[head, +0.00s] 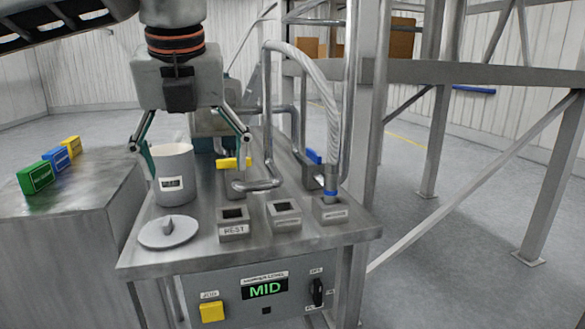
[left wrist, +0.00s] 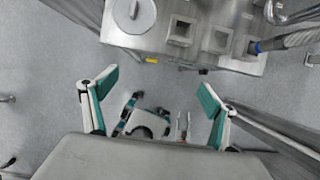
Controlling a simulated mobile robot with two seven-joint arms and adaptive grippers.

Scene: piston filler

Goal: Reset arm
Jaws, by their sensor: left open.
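My left gripper (head: 190,143) hangs fingers down in the upper left of the head view, its two fingers spread wide with nothing between them. In that view it overlaps the grey labelled pot (head: 173,178) on the steel bench. The left wrist view shows the same open fingers (left wrist: 157,90) over the floor, just off the bench's near edge, so it looks to be nearer to me than the pot. A socket block labelled REST (head: 233,230) stands empty near the bench's front.
A round lid (head: 168,232) with a knob lies at the bench's front left. A ribbed hose (head: 330,130) ends in a socket (head: 331,212) at right. Green, blue and yellow boxes (head: 57,159) sit on the left cabinet. The front panel reads MID (head: 265,290). A steel frame stands at right.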

